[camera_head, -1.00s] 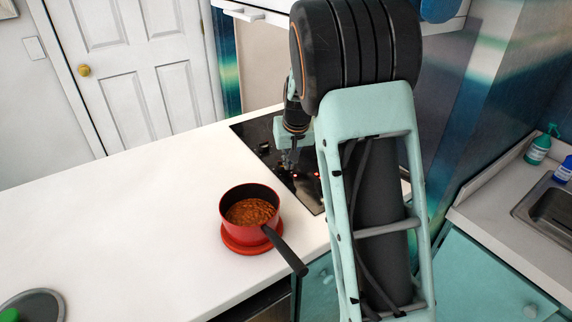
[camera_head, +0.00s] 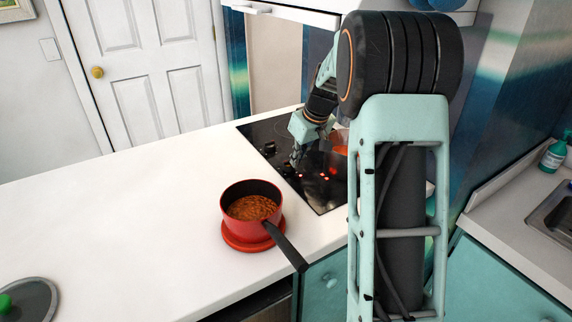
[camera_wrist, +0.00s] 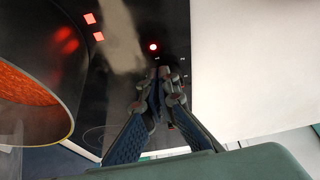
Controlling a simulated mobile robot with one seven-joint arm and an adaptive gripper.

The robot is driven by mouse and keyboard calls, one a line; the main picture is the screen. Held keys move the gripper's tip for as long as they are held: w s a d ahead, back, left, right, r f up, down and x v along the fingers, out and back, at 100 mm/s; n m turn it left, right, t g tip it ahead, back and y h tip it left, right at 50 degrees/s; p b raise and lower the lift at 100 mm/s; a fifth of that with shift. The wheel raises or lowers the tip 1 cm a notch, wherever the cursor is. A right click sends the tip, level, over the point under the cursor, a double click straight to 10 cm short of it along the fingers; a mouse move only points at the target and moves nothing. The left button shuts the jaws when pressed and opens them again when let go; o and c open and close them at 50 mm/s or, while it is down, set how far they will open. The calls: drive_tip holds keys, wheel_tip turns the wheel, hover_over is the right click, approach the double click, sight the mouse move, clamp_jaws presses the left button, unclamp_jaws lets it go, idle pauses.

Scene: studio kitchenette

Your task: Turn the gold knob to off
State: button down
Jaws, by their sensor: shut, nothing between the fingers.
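My gripper (camera_head: 295,161) is over the left part of the black cooktop (camera_head: 258,133), near its small dark controls (camera_head: 270,148). In the wrist view my gripper (camera_wrist: 160,76) is shut and empty, its fingertips close to the cooktop's control edge. The only clearly gold-coloured knob is the door knob (camera_head: 97,72), far from the gripper.
A pan with orange contents (camera_wrist: 25,85) is on the cooktop left of the fingers in the wrist view. A red pot of brown food (camera_head: 251,207) stands on a red base on the white counter, its handle toward the front edge. The counter's left middle is clear.

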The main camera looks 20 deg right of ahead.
drive_tip(key=n, duration=0.1)
drive_tip(key=d+n+y, duration=0.1)
drive_tip(key=n, duration=0.1)
drive_tip(key=shift+w+g, duration=0.3)
drive_tip(key=shift+w, duration=0.05)
drive_tip(key=n+p, duration=0.1)
drive_tip(key=n, duration=0.1)
drive_tip(key=w+n+g+y+p, duration=0.1)
drive_tip(key=n, duration=0.1)
drive_tip(key=shift+d+r, duration=0.1)
drive_tip(key=shift+w, duration=0.35)
